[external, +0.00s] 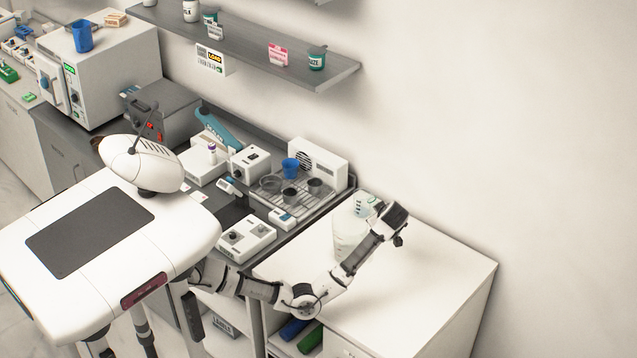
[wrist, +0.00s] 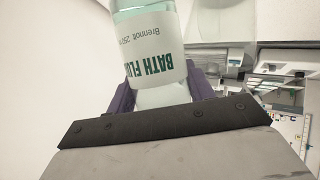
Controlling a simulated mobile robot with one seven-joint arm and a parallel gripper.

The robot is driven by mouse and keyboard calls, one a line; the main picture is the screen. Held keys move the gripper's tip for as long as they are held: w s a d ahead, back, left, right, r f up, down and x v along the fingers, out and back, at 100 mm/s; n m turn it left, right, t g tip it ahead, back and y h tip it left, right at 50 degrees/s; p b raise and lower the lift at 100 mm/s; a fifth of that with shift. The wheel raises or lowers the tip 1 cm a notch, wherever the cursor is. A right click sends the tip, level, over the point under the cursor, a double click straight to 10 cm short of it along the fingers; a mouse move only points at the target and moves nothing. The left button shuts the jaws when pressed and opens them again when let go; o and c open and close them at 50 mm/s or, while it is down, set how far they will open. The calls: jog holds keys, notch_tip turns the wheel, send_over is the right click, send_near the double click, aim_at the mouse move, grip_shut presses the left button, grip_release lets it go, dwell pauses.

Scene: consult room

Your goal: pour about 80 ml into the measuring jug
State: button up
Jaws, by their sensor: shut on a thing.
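My gripper (external: 380,210) is shut on a bottle (external: 362,200) of pale green-tinted fluid, above the white counter at the right. In the wrist view the bottle's white label (wrist: 153,48) reads "BATH FLU…" and "Brennolt 250", upside down in the picture. The dark purple fingers (wrist: 162,88) flank the bottle. A pale, translucent vessel, seemingly the measuring jug (external: 345,240), stands on the counter just below and left of the bottle, partly hidden by my forearm. Its level and markings cannot be read. I cannot tell whether fluid is flowing.
The white counter (external: 430,270) is clear to the right and front. Left of it are a rack with several cups (external: 290,195), a white knobbed device (external: 247,238) and other lab boxes. A grey wall shelf (external: 250,45) with bottles and cups hangs above. A wall stands behind.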

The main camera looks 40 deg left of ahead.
jog(key=shift+a+n+h, duration=0.15)
jog(key=shift+n+h, duration=0.15)
jog(key=shift+h, duration=0.3)
jog(key=shift+w+d+f+n+t+h, duration=0.1)
jog(key=shift+d+f+n+t+h, duration=0.15)
jog(key=shift+h, duration=0.35)
jog(key=shift+w+d+f+n+t+h, duration=0.15)
jog(key=shift+f+n+t+h, duration=0.15)
jog(key=shift+h, duration=0.3)
jog(key=f+b, duration=0.1)
jog(key=b, duration=0.1)
jog(key=f+h+b, duration=0.1)
jog(key=b, duration=0.1)
jog(key=shift+d+f+n+h+b, duration=0.25)
jog(key=shift+d+n+h+b, duration=0.05)
jog(key=shift+n+b, duration=0.05)
jog(key=shift+d+n+t+h+b, duration=0.1)
jog(key=shift+n+t+h+b, duration=0.5)
jog(key=shift+b, duration=0.65)
jog(key=shift+s+a+r+h+b, duration=0.2)
jog(key=shift+a+r+h+b, duration=0.3)
jog(key=shift+a+r+h, duration=0.3)
jog(key=shift+d, duration=0.15)
jog(key=shift+n+t+h+b, duration=0.5)
jog(key=shift+h+b, duration=0.1)
jog(key=shift+b, duration=0.7)
jog(key=shift+w+d, duration=0.15)
jog(key=shift+d, duration=0.05)
